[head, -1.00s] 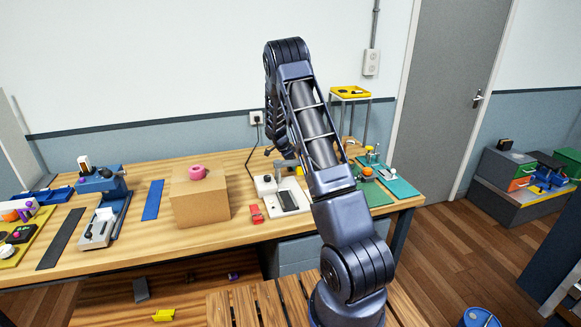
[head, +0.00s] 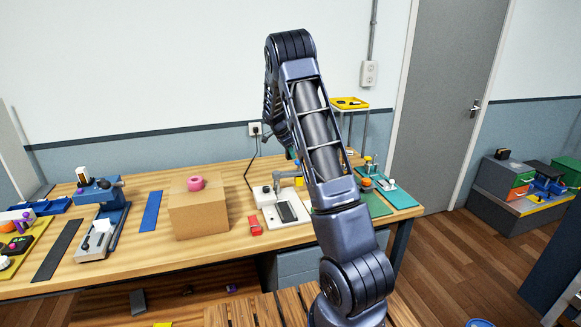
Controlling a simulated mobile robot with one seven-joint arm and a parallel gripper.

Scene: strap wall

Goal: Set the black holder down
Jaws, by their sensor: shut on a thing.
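My arm rises in the middle of the head view and bends at its top, with its far part running down behind the near links. My gripper is hidden behind my own arm, so I cannot see its jaws or anything in them. I cannot make out a black holder for certain. The wooden workbench (head: 140,258) stretches across the view behind my arm. A white-based device (head: 268,203) with a grey arm and a black pad (head: 286,212) stands on it, just left of my arm.
A cardboard box (head: 198,217) with a pink ring (head: 195,183) on top stands mid-bench. A red object (head: 255,225) lies beside it. A blue strip (head: 150,211), a black strip (head: 58,250) and a blue machine (head: 101,195) are to the left. Green mats (head: 388,194) lie at the right end.

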